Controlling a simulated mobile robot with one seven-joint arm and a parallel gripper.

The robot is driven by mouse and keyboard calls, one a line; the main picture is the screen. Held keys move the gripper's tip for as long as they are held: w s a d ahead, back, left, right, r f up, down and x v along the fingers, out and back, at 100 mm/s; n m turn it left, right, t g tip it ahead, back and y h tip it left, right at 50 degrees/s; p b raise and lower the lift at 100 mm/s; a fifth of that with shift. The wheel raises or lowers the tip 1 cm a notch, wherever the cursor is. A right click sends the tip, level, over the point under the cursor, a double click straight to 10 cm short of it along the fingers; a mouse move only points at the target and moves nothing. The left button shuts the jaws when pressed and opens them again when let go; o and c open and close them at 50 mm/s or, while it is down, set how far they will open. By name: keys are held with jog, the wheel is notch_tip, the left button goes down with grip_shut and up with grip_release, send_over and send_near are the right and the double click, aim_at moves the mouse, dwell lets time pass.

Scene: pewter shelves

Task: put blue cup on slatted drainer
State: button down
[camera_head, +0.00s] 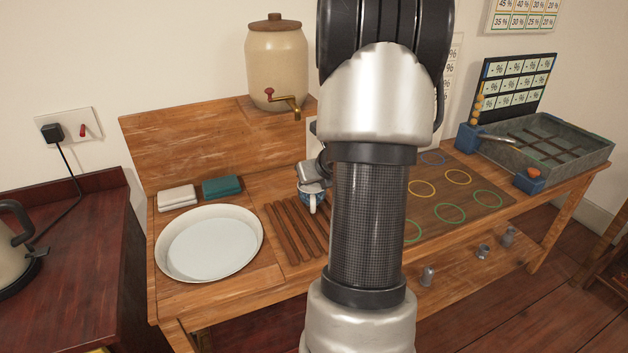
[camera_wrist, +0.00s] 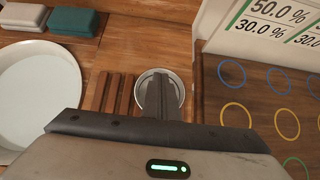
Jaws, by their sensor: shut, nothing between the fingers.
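The blue cup (camera_head: 311,198) stands upright at the back right part of the slatted drainer (camera_head: 290,226), with its pale handle towards the camera. In the wrist view the cup's round pale rim (camera_wrist: 179,92) shows just right of the visible brown slats (camera_wrist: 112,92). I cannot tell whether all of its base rests on slats. My gripper (camera_head: 314,183) is right at the cup, pointing down over it. In the wrist view its fingers (camera_wrist: 158,82) are together in front of the cup's mouth, holding nothing. The fingers hide part of the cup, and my arm hides the drainer's right side.
A wide white basin (camera_head: 208,242) stands left of the drainer, with white (camera_head: 177,198) and green (camera_head: 221,187) blocks behind it. A clay dispenser (camera_head: 275,60) with a tap stands at the back. Coloured rings mark the board (camera_head: 455,195) at right; a grey tray (camera_head: 560,145) lies beyond.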

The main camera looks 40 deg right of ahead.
jog(key=shift+w, duration=0.1)
jog(key=shift+w+d+p, duration=0.2)
jog(key=shift+w, duration=0.35)
jog(key=shift+w+d+p, duration=0.15)
jog(key=shift+w+d, duration=0.05)
jog(key=shift+w, duration=0.35)
